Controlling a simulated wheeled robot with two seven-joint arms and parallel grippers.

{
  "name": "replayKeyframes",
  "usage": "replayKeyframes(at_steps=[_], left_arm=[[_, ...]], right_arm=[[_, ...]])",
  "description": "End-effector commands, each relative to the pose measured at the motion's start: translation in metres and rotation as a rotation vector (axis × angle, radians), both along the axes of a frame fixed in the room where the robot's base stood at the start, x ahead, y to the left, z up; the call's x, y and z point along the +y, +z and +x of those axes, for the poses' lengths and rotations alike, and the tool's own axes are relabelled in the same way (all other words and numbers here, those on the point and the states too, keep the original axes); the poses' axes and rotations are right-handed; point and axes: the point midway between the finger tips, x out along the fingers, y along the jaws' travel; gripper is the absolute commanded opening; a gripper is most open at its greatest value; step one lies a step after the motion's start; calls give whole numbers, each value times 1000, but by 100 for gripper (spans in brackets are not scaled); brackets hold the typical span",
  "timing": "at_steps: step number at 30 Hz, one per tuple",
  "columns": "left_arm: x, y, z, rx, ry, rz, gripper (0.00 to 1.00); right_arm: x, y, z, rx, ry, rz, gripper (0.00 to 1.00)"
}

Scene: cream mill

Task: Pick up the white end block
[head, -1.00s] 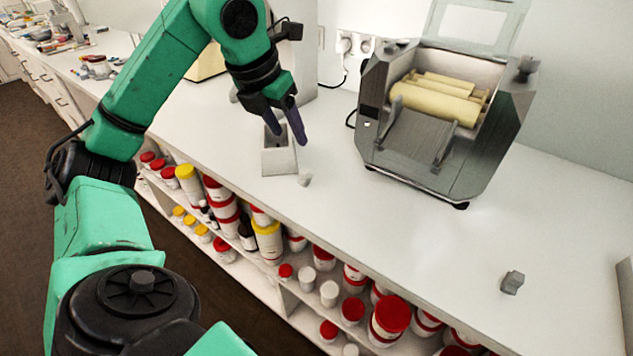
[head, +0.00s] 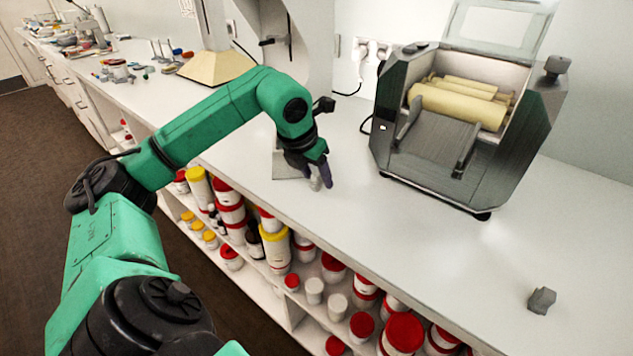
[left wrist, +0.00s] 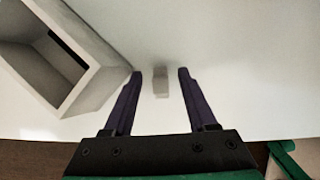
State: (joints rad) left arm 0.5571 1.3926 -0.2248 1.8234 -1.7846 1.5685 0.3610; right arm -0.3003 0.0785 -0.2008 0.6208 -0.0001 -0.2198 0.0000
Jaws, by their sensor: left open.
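The white end block (left wrist: 161,82) is small and pale. In the left wrist view it stands on the white counter between the two fingers, with a gap on each side. In the head view the white end block (head: 315,183) is partly hidden by the fingers. My left gripper (head: 322,184) is low over the counter at the block, pointing down. Its dark purple fingers are open and empty in the left wrist view (left wrist: 160,72). My right gripper is not in view.
A pale open box (left wrist: 95,92) stands close to the left finger; it also shows behind the gripper in the head view (head: 286,167). A metal mill with cream rollers (head: 436,150) stands to the right. A grey block (head: 541,300) lies farther right. Counter between is clear.

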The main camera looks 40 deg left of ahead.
Motion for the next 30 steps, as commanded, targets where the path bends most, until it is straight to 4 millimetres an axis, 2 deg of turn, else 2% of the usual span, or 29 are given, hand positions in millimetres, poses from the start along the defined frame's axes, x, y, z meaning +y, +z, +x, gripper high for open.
replayKeyframes(at_steps=[2,6,16,20,23,30], left_arm=[[0,0,0,0,0,0,54],[0,0,0,0,0,0,0],[0,2,0,0,0,-1,0],[0,12,0,-2,0,-1,0],[-1,32,1,-5,-2,-3,0],[-1,126,1,-9,-2,-5,0]], right_arm=[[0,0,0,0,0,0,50],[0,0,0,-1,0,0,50],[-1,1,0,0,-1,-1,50],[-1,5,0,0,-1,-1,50],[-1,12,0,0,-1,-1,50],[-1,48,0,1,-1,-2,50]])
